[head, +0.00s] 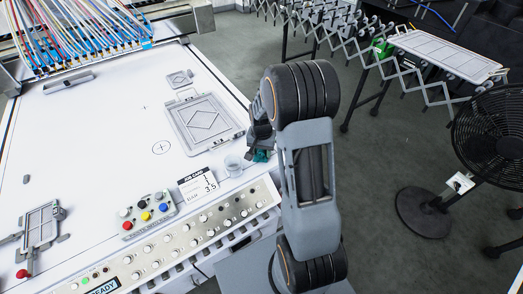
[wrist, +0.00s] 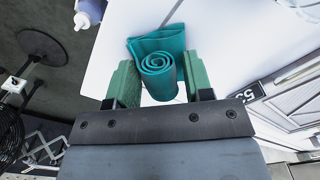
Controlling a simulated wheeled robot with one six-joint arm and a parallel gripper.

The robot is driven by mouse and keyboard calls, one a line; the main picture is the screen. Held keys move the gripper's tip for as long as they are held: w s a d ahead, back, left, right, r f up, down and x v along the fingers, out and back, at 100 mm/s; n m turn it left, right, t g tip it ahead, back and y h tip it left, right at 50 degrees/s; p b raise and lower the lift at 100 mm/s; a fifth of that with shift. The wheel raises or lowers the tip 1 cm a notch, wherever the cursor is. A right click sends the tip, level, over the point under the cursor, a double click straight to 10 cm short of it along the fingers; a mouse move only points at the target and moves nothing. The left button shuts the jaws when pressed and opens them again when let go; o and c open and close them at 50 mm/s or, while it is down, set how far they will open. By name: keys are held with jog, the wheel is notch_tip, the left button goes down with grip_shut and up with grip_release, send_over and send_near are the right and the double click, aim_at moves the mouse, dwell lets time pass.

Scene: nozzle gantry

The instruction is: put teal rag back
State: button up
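The teal rag (wrist: 158,64) is rolled up, with a flatter folded part behind the roll, and lies on the white tabletop in the wrist view. My gripper (wrist: 160,88) has its two green fingers on either side of the roll. A narrow gap shows between the roll and the right finger; whether the left finger touches it I cannot tell. In the head view the rag (head: 262,156) is a small teal patch at the table's right edge, below my gripper (head: 256,146) and partly hidden by my arm.
A clear cup (head: 233,163) stands just left of the rag. Nearby are the job card (head: 198,183), a button box (head: 148,214) and a grey framed tray (head: 204,122). A bottle (wrist: 90,12) shows in the wrist view. A fan (head: 490,140) stands at right.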

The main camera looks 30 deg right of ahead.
jog(key=shift+o, duration=1.1)
notch_tip(320, 180, up, 12)
jog(key=f, duration=0.1)
jog(key=s+a+r+n+t, duration=0.2)
jog(key=s+a+r+n, duration=0.1)
jog(key=s, duration=0.5)
jog(key=s+a+r+n+t, duration=0.2)
jog(key=s+a+r+n, duration=0.2)
jog(key=s+a+r, duration=0.1)
jog(key=shift+s+a+n, duration=0.3)
jog(key=shift+s+a, duration=0.3)
jog(key=shift+s, duration=0.8)
